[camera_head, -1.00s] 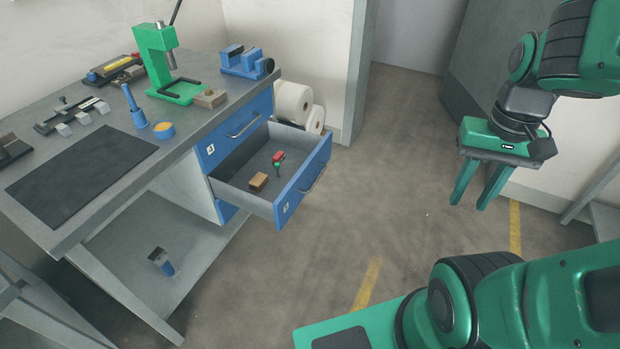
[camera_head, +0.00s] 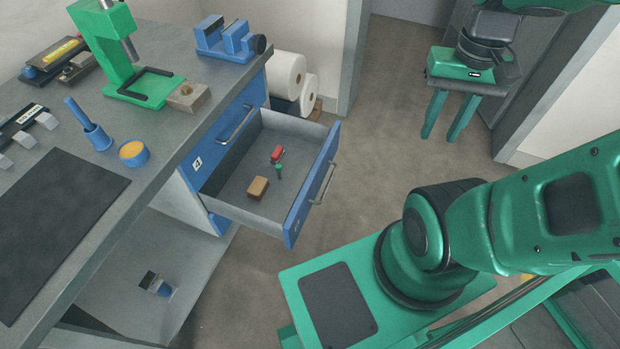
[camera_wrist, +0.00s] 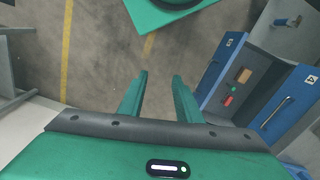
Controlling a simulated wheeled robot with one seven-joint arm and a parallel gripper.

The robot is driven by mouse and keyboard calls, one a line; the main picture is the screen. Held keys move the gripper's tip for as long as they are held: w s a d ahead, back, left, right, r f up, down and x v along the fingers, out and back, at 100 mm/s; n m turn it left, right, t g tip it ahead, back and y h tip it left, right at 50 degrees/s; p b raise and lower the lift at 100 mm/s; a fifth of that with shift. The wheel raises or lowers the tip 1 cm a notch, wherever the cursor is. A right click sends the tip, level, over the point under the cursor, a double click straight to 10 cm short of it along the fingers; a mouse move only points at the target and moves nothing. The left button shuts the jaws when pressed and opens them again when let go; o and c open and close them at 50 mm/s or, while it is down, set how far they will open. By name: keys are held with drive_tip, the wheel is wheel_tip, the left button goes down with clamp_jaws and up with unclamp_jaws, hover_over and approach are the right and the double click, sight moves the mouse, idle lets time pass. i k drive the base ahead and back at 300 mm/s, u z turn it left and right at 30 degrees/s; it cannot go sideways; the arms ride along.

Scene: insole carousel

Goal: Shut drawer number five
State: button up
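The open drawer (camera_head: 310,195), blue-fronted with a bar handle, sticks far out of the bench just below the shut drawer marked 4 (camera_head: 232,125).
The grey bench (camera_head: 130,205) carries a green press (camera_head: 108,50), a blue vise (camera_head: 228,40), a yellow-topped pot (camera_head: 134,153) and a dark mat (camera_head: 55,220). White rolls (camera_head: 287,75) stand behind the drawer. Floor (camera_head: 375,130) between drawer and gripper is clear.

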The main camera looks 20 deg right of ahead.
sight(310, 147)
drive_tip(key=z, duration=0.3)
drive_tip(key=k, duration=1.25)
drive_tip(key=u, duration=0.55)
drive_tip(key=i, duration=1)
